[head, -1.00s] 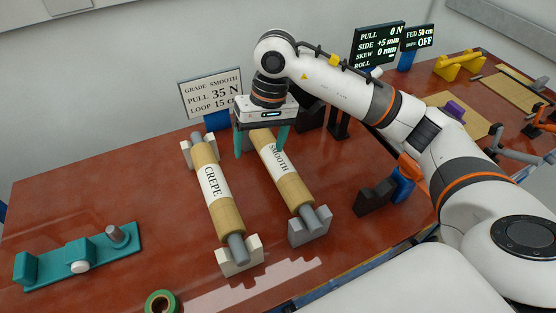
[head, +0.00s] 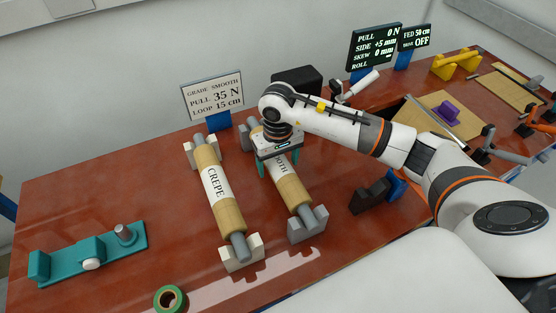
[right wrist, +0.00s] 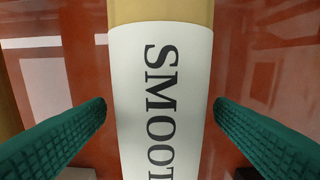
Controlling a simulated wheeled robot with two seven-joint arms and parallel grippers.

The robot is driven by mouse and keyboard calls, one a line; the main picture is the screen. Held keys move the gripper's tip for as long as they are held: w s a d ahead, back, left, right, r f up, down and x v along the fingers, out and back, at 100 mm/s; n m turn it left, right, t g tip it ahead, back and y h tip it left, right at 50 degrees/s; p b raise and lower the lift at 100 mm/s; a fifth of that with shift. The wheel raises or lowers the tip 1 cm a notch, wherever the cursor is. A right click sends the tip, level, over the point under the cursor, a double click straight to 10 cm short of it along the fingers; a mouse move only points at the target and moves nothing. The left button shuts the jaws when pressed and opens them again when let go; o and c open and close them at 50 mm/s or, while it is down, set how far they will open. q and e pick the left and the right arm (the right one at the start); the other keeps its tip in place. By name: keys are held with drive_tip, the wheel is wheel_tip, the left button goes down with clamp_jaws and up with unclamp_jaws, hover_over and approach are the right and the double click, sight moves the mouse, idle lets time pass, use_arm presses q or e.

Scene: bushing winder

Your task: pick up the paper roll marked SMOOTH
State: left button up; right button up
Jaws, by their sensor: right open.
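The paper roll marked SMOOTH (head: 290,188) is a tan roll with a white label on a grey shaft, lying in a grey cradle (head: 308,225) at its near end. Its label is partly hidden by my right gripper (head: 279,171) in the head view. In the right wrist view the label (right wrist: 160,95) fills the middle, with the green fingers of my right gripper (right wrist: 160,118) apart on either side of it. Clear gaps show between fingers and roll. The similar roll marked CREPE (head: 217,185) lies to its left. My left gripper is not in view.
A sign (head: 212,97) reading GRADE SMOOTH, PULL 35 N, LOOP 15 cm stands behind the rolls. A teal fixture (head: 90,255) is at the left and a green tape ring (head: 170,298) at the front edge. A dark block (head: 370,196) stands right of the SMOOTH roll.

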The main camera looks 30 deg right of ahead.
drive_tip(key=shift+f, duration=0.65)
drive_tip(key=c, duration=1.5)
drive_tip(key=shift+w+r, duration=0.1)
